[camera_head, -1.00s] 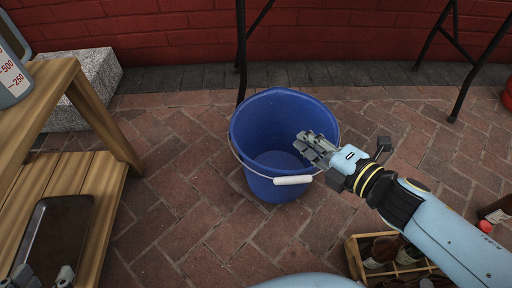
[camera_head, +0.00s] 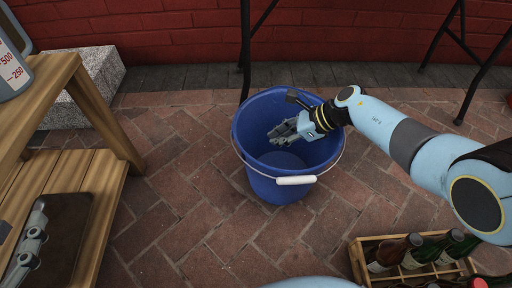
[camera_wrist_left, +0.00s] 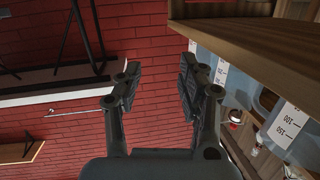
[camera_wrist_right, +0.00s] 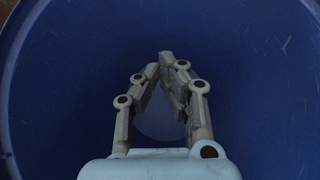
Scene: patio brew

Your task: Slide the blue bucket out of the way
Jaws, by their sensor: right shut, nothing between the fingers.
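The blue bucket (camera_head: 270,186) stands upright on the brick floor in the middle of the head view, with its wire handle and white grip (camera_head: 296,180) hanging down at the front. It looks empty. My right gripper (camera_head: 274,134) reaches over the far right rim into its mouth. In the right wrist view the blue inner wall surrounds this gripper (camera_wrist_right: 168,66), whose fingertips are together with nothing between them. Whether it touches the wall I cannot tell. My left gripper (camera_wrist_left: 158,75) is open and empty in the left wrist view; part of it shows at the head view's lower left.
A wooden two-level bench (camera_head: 109,178) stands at the left, with a dark tray (camera_head: 66,228) on its lower shelf. A grey stone block (camera_head: 98,72) is behind it. A wooden bottle crate (camera_head: 357,262) sits at the lower right. Brick floor is clear around the bucket.

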